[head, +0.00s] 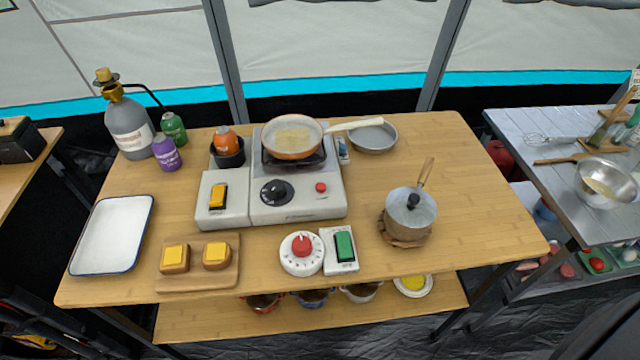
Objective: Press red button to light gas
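A small red button (321,188) sits on the front right of the white gas stove (297,207), on the wooden table. A black knob (276,192) is to its left on the same front panel. A frying pan (292,137) with pale contents rests on the stove's burner, its handle pointing right. No flame can be made out under the pan. Neither of my grippers shows in the head view.
A timer with a red knob (301,251) and a green switch (344,247) stand in front of the stove. A lidded pot (409,214) stands to the right. A yellow switch unit (217,197) adjoins the stove's left. A white tray (143,229) and a gas cylinder (128,126) are left. The table's right end is clear.

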